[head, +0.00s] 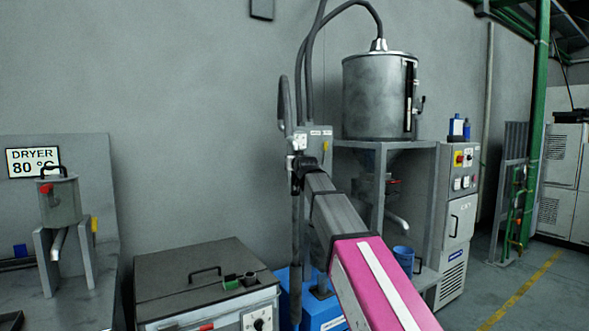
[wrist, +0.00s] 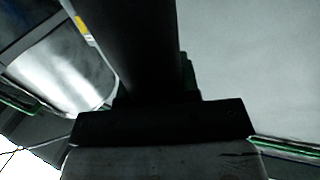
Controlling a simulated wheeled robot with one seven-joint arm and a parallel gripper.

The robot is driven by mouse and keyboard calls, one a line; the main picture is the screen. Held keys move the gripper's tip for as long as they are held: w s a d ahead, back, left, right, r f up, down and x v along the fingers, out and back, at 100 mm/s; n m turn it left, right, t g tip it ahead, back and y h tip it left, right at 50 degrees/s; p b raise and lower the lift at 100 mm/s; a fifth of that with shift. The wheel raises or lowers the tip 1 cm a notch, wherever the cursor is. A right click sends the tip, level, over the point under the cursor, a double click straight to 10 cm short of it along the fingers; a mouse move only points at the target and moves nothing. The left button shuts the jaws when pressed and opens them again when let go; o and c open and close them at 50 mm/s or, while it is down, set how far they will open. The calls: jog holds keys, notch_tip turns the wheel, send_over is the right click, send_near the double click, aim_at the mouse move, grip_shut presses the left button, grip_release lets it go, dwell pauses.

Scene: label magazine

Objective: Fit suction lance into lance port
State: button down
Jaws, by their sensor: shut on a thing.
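My gripper (head: 299,172), at the end of my pink and grey arm, is shut on the suction lance (head: 296,245), a long dark tube. The lance hangs about upright, and its lower end runs down past the right side of a grey bin. In the wrist view, a dark tube that appears to be the lance (wrist: 148,45) rises from the dark jaws (wrist: 165,118). A green-rimmed fitting (head: 231,282) on the bin lid looks like the lance port; I cannot be sure. It lies left of the lance, apart from it. The jaw tips are partly hidden.
The grey bin (head: 170,275) has a lid handle and a short grey stub (head: 249,279) beside the fitting. A blue base (head: 325,312) stands right of the bin. A steel hopper (head: 376,95) with hoses stands behind. A dryer bench (head: 65,300) is at left.

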notch_tip(320, 180, up, 13)
jog(key=shift+f, duration=0.2)
dwell(0.9)
jog(key=s+a+n+g+y, duration=0.5)
jog(key=a+n+g+y, duration=0.1)
jog(key=a, duration=0.3)
jog(key=s+a+n+g+y, duration=0.5)
jog(key=a+n+g+y, duration=0.1)
jog(key=a, duration=0.3)
jog(key=shift+a+r+g, duration=0.4)
jog(key=shift+r+g, duration=0.05)
jog(key=shift+g, duration=0.05)
jog(key=shift+f, duration=1.9)
